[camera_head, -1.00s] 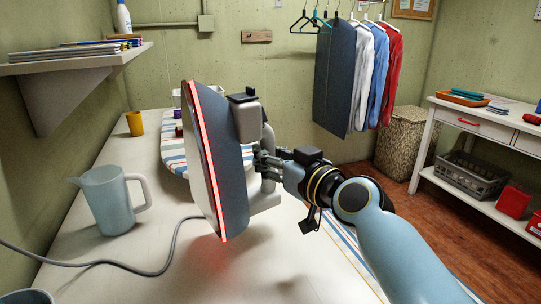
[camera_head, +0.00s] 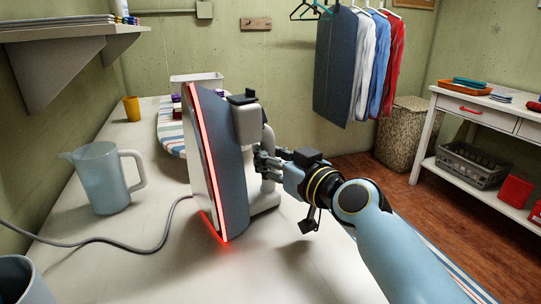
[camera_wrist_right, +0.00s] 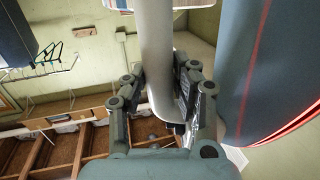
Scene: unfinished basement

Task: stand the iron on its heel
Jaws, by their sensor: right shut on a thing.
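The iron (camera_head: 229,150) is upright, its soleplate edge glowing red and facing left, its heel down at the white tabletop (camera_head: 130,275). Its lower edge looks at or very near the surface, with red glow right beneath it; I cannot tell whether it fully rests there. My right gripper (camera_head: 265,163) is shut on the iron's handle from the right. In the right wrist view the pale handle (camera_wrist_right: 158,70) lies between the fingers, with the dark iron body (camera_wrist_right: 270,75) at the right. My left gripper is not in view.
A blue-grey jug (camera_head: 103,180) stands left of the iron, with a grey cord (camera_head: 120,248) in front. A mug (camera_head: 18,280) is at the lower left.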

